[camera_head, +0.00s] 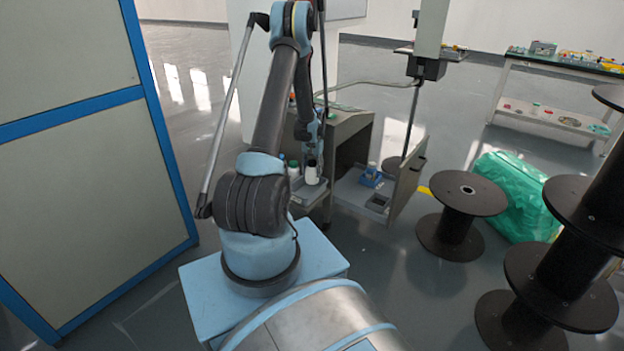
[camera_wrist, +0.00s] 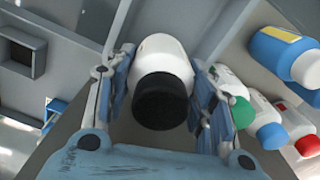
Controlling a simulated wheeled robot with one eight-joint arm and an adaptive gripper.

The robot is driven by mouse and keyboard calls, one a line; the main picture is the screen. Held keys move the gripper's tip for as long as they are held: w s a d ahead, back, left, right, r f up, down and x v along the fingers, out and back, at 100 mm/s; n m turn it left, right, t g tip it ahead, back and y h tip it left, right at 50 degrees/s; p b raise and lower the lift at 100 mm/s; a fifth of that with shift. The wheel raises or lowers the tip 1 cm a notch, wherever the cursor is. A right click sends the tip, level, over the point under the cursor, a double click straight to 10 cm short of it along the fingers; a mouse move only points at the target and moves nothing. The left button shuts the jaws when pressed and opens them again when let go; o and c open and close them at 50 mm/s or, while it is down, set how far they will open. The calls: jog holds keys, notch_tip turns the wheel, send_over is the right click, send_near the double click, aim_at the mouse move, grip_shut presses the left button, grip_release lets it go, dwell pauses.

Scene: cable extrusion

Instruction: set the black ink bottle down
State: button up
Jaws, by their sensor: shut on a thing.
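The black ink bottle (camera_wrist: 164,62), white with a black cap, is between the two fingers of my gripper (camera_wrist: 162,85) in the wrist view. The fingers are shut on its sides, and the cap points toward the camera. In the head view the white bottle (camera_head: 311,177) shows small under my gripper (camera_head: 312,157), at the shelf of the grey machine (camera_head: 344,124). I cannot tell whether its base touches the shelf.
To the right in the wrist view stand bottles with a green cap (camera_wrist: 242,112), a blue cap (camera_wrist: 271,135) and a red cap (camera_wrist: 307,145), close to the right finger. An open cabinet door (camera_head: 408,180) stands right of the shelf.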

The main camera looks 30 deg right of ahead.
aim_at(312, 176)
jog(key=shift+f, duration=2.15)
jog(key=shift+f, duration=0.1)
jog(key=o, duration=0.9)
jog(key=shift+o, duration=0.2)
